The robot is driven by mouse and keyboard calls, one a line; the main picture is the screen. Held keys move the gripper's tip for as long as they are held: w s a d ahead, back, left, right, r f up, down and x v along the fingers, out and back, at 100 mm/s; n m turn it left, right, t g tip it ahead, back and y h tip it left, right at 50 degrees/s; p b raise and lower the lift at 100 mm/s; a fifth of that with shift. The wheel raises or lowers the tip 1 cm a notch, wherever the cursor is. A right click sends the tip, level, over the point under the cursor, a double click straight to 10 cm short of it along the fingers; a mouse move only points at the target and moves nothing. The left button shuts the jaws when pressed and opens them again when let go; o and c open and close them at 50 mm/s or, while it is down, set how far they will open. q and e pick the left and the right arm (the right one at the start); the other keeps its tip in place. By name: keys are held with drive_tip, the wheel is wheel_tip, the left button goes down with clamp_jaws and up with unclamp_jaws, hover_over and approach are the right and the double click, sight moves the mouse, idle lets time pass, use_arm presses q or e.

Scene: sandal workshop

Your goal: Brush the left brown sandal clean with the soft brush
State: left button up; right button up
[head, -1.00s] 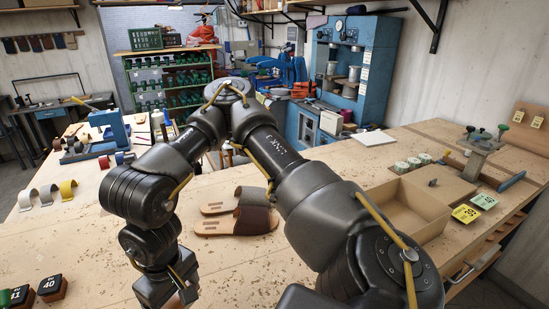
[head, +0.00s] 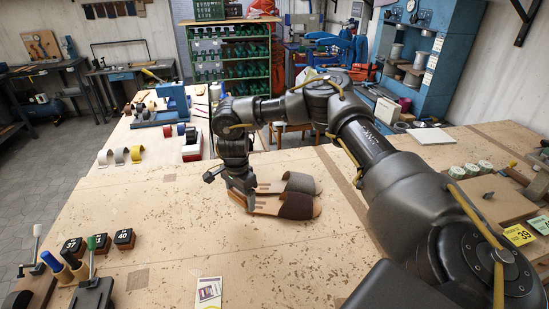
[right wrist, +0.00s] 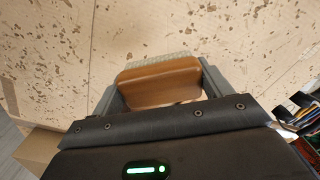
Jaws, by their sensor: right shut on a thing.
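Two sandals lie side by side on the bench. The nearer brown sandal (head: 297,205) has a dark brown strap and tan sole; the farther sandal (head: 303,183) has a grey-brown strap. My right gripper (head: 242,197) is at the left end of the pair and hides part of their soles. In the right wrist view it (right wrist: 160,84) is shut on the soft brush (right wrist: 160,80), which has a wooden back and pale bristles. No sandal shows in that view. I cannot tell whether the brush touches a sandal. My left gripper is not in view.
The workbench (head: 190,240) is bare around the sandals. Numbered blocks (head: 124,238) and upright-handled tools (head: 93,275) stand at the front left. A printed card (head: 208,292) lies at the front edge. A wooden box (head: 490,195) is at the right.

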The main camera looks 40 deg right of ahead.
drive_tip(key=w+d+m+p, duration=0.25)
drive_tip(key=d+m, duration=0.35)
drive_tip(key=d, duration=0.3)
drive_tip(key=r+m, duration=0.1)
drive_tip(key=m, duration=0.4)
hover_over(275, 189)
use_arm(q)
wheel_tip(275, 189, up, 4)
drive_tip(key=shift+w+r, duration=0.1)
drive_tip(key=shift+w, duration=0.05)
use_arm(e)
drive_tip(key=shift+w, duration=0.15)
drive_tip(key=shift+f, duration=0.15)
use_arm(q)
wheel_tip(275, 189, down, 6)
drive_tip(key=b, duration=0.5)
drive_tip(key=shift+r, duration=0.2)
use_arm(e)
wheel_tip(275, 189, down, 6)
drive_tip(key=shift+r, duration=0.1)
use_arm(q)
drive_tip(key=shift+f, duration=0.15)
use_arm(e)
drive_tip(key=shift+f, duration=0.4)
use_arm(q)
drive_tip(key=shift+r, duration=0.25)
